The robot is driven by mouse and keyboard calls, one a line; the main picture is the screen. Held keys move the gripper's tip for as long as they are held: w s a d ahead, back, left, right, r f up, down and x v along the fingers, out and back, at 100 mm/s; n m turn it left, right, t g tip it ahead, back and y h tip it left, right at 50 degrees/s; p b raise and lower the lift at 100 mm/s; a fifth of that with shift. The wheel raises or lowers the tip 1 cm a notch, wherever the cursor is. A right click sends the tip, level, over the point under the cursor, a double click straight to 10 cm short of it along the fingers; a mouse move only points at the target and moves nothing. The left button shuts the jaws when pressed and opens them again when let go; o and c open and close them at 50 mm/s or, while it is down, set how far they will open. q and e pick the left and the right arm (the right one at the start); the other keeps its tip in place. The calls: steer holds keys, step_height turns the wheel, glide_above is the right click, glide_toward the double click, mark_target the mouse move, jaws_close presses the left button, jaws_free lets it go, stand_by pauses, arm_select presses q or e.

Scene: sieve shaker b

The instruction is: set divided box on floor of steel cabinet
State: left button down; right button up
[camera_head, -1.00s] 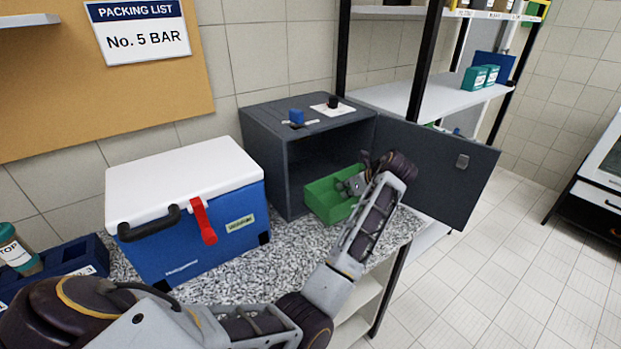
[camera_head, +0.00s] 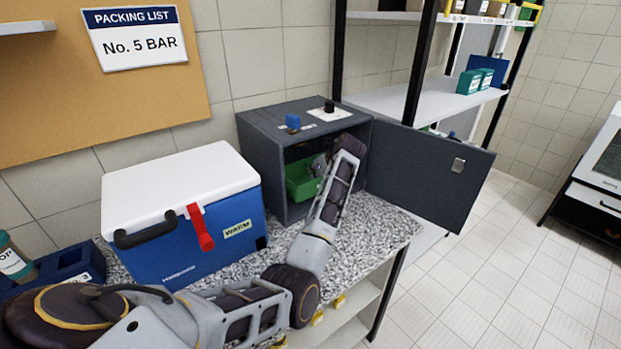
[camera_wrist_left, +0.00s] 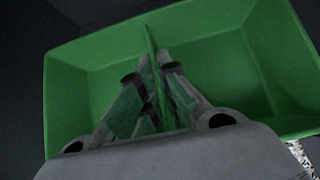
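The green divided box (camera_head: 298,184) is inside the mouth of the dark grey steel cabinet (camera_head: 268,165), whose door (camera_head: 425,170) stands open to the right. My left gripper (camera_head: 320,166) reaches into the cabinet at the box, partly hidden by my own arm. In the left wrist view, the box (camera_wrist_left: 85,105) fills much of the picture. My left gripper (camera_wrist_left: 152,95) is shut on the box's thin middle divider, with a finger on each side. I cannot tell whether the box's underside touches the cabinet floor. My right gripper is out of view.
A blue cooler with a white lid (camera_head: 180,205) and red latch stands left of the cabinet on the speckled counter (camera_head: 375,240). A blue switch (camera_head: 292,122) and a black knob (camera_head: 329,106) sit on the cabinet's top. A shelf rack (camera_head: 440,100) stands behind the door.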

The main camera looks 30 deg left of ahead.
arm_select(q)
steer(key=shift+w+a, duration=0.25)
steer(key=shift+a, duration=0.25)
steer(key=shift+w+a, duration=0.2)
steer(key=shift+a, duration=0.25)
steer(key=shift+w+a, duration=0.1)
steer(key=shift+a, duration=0.1)
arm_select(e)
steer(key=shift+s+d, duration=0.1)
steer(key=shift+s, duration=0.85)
